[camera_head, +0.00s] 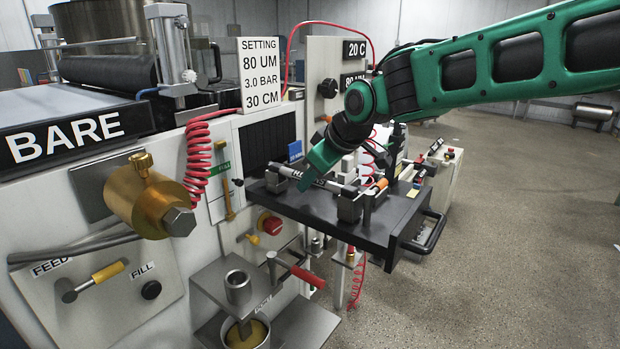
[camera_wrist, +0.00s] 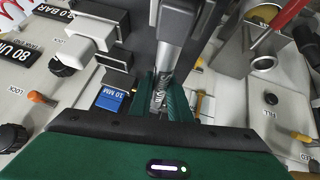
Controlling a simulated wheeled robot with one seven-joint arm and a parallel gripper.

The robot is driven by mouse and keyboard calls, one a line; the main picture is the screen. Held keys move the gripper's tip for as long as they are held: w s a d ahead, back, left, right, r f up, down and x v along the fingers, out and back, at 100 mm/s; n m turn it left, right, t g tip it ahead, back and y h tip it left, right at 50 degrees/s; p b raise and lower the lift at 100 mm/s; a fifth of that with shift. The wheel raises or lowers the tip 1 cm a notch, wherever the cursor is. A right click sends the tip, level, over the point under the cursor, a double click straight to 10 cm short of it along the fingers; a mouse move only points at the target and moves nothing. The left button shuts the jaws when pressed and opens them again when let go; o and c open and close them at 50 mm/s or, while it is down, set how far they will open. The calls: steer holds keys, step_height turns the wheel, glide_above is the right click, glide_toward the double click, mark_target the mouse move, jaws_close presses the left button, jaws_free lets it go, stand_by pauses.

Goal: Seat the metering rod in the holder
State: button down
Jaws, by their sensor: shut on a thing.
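In the wrist view, my gripper (camera_wrist: 161,103) is shut on a silver metering rod (camera_wrist: 168,62). In the head view, my gripper (camera_head: 304,183) points down-left, low over the dark shelf on the machine's front. Dark grey blocks (camera_head: 350,206) stand on the shelf beside it, with a pale bar (camera_head: 322,183) near them. These look like the holder, but I cannot tell whether the rod touches or sits in it. My gripper hides part of this area.
The dark shelf (camera_head: 325,212) carries more fittings and a handle (camera_head: 431,232) at its right. A brass cylinder (camera_head: 150,203), red coiled hose (camera_head: 198,160) and setting sign (camera_head: 262,74) are on the left. Open floor (camera_head: 520,230) lies to the right.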

steer(key=shift+f, duration=0.95)
steer(key=c, duration=1.6)
jaws_free()
steer(key=shift+o, duration=0.2)
steer(key=v, duration=1)
steer(key=shift+s+d+r, duration=0.2)
